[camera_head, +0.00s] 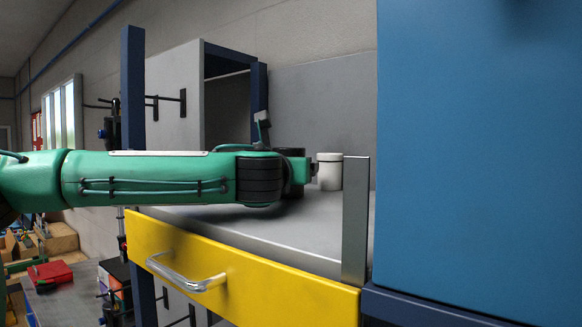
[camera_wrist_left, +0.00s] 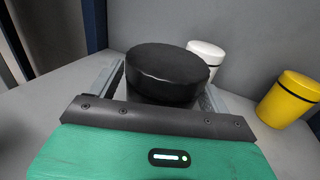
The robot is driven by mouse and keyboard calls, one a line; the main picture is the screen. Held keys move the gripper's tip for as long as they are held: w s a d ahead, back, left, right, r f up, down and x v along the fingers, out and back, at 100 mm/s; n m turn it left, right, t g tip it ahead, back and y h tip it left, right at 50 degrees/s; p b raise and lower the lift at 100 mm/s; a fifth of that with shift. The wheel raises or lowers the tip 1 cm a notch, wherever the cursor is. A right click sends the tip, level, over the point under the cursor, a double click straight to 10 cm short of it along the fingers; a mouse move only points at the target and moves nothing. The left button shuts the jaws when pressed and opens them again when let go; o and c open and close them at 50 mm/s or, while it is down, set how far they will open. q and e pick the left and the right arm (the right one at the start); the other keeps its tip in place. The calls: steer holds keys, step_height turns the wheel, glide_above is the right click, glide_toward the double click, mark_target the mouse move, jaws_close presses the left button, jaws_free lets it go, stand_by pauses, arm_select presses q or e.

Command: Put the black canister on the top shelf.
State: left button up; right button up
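The black canister (camera_wrist_left: 167,72) stands upright between the fingers of my left gripper (camera_wrist_left: 163,98) in the left wrist view. Whether the fingers press on it or only flank it, I cannot tell. In the head view my left gripper (camera_head: 308,171) is low over the grey surface (camera_head: 310,222) above the yellow drawer. Only a dark part of the canister (camera_head: 290,153) shows there, behind my arm; its base is hidden. I cannot tell which surface is the top shelf. My right gripper is out of view.
A white canister (camera_head: 329,172) stands just beyond my gripper, and a yellow canister (camera_wrist_left: 288,99) stands to the right in the wrist view. A grey upright post (camera_head: 355,220) and a big blue panel (camera_head: 480,150) bound the right side. A navy post (camera_head: 133,85) rises at the left.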

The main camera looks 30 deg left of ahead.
arm_select(q)
steer(key=shift+r, duration=0.15)
steer(key=b+v, duration=0.4)
steer(key=v, duration=0.6)
steer(key=shift+s+d, duration=0.1)
steer(key=shift+s, duration=0.1)
steer(key=shift+v, duration=0.85)
